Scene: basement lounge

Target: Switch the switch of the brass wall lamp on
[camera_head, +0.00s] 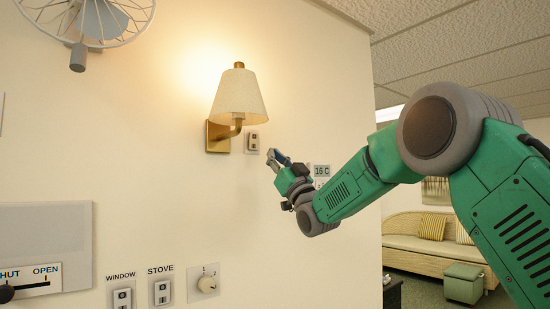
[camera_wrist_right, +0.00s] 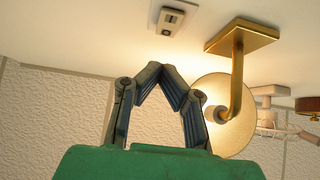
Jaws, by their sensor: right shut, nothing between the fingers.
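The brass wall lamp (camera_head: 238,100) hangs on the wall, with a cream shade and a square brass plate; it glows and lights the wall around it. Its brass arm and plate also show in the right wrist view (camera_wrist_right: 240,40). A small switch (camera_head: 253,141) sits on the wall just right of the brass plate; it also shows in the right wrist view (camera_wrist_right: 171,19). My right gripper (camera_head: 273,156) is shut and empty, a little below and right of the switch and apart from it. In the right wrist view its fingertips (camera_wrist_right: 158,70) meet. My left gripper is not in view.
Switches labelled WINDOW (camera_head: 122,299) and STOVE (camera_head: 162,291), a knob (camera_head: 207,284) and a lever panel (camera_head: 45,250) line the lower wall. A 16 C display (camera_head: 321,170) is behind my right wrist. A wire fan (camera_head: 85,20) is upper left. A sofa (camera_head: 430,240) stands far right.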

